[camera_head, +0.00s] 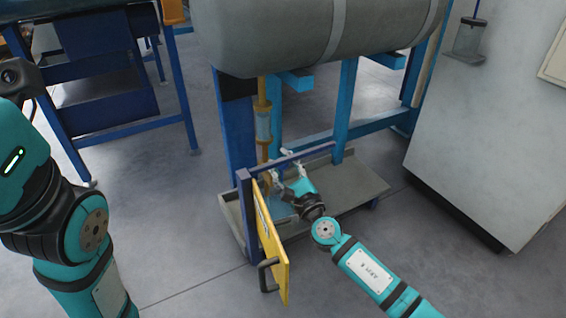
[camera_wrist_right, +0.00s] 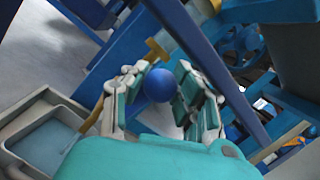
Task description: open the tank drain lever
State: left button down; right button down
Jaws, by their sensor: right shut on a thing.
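The grey tank (camera_head: 320,35) lies at the top of the head view. A brass drain pipe (camera_head: 263,125) with a clear section runs down from it. In the right wrist view, the lever's blue ball knob (camera_wrist_right: 159,85) sits between the fingers of my right gripper (camera_wrist_right: 160,88), which is shut on it. In the head view my right gripper (camera_head: 283,170) is low, beside the pipe's lower end and behind the yellow panel. The knob and most of the lever are hidden there. My left arm shows at the left, but its gripper is out of view.
A yellow panel (camera_head: 270,240) with a black handle (camera_head: 265,275) stands swung out from a blue frame (camera_head: 244,210), close left of my right arm. A shallow grey tray (camera_head: 355,190) lies under the tank. A grey cabinet (camera_head: 490,120) stands at the right. The front floor is clear.

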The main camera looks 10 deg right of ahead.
jog(key=shift+s+a+f, duration=0.15)
jog(key=shift+a+f, duration=0.05)
jog(key=shift+f, duration=0.35)
jog(key=c, duration=1.1)
grip_release()
jog(key=o, duration=0.3)
jog(key=shift+r, duration=0.1)
jog(key=shift+o, duration=0.2)
jog(key=shift+r, duration=0.1)
jog(key=shift+r, duration=0.1)
